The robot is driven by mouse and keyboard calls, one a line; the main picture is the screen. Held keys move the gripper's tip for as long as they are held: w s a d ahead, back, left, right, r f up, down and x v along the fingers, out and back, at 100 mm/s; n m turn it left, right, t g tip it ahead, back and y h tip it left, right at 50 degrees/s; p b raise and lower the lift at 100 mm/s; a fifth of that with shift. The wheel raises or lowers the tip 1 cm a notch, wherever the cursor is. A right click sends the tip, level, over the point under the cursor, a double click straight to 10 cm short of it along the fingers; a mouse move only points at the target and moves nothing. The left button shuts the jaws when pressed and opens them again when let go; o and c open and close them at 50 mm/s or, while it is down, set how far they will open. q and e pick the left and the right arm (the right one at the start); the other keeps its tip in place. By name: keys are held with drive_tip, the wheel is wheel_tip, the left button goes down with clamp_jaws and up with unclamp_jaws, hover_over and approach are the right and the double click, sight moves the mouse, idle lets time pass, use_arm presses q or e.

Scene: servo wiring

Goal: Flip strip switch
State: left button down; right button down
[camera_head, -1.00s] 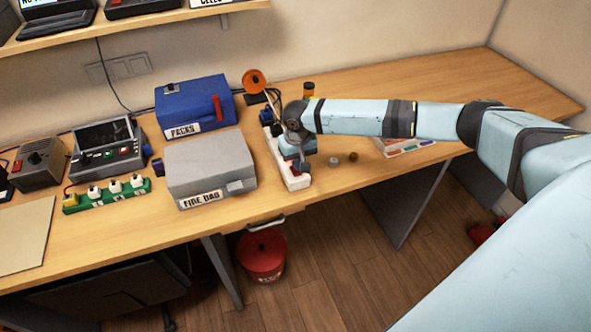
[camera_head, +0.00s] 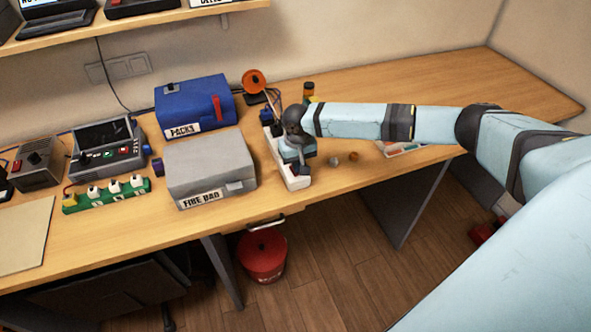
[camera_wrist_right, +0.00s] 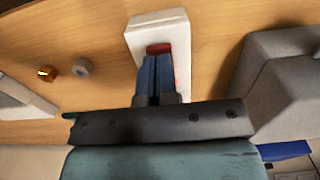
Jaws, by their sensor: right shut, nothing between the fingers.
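A white power strip (camera_head: 295,184) lies on the bench right of the grey box, its near end toward the front edge. In the right wrist view the strip (camera_wrist_right: 155,25) shows a red switch (camera_wrist_right: 158,48) at its end. My right gripper (camera_head: 301,169) is over the near part of the strip. In the wrist view its two blue fingers (camera_wrist_right: 156,60) are shut together and empty, with their tips at the red switch. Whether they touch it, and which way the switch is tilted, I cannot tell. My left gripper is not in view.
A grey box labelled FIRE BAG (camera_head: 208,170) stands close left of the strip, with a blue box (camera_head: 193,106) behind it. A green strip with plugs (camera_head: 106,197) lies farther left. Two small round parts (camera_head: 353,157) lie right of the gripper.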

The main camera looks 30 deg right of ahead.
drive_tip(key=shift+s+f, duration=0.1)
drive_tip(key=shift+f, duration=0.65)
drive_tip(key=shift+r, duration=0.1)
idle(0.3)
drive_tip(key=shift+r+p, duration=0.75)
drive_tip(key=shift+p, duration=0.2)
wheel_tip(320, 180, up, 3)
drive_tip(key=p, duration=0.3)
drive_tip(key=shift+r+p, duration=0.2)
drive_tip(key=shift+p, duration=0.2)
drive_tip(key=shift+r, duration=0.95)
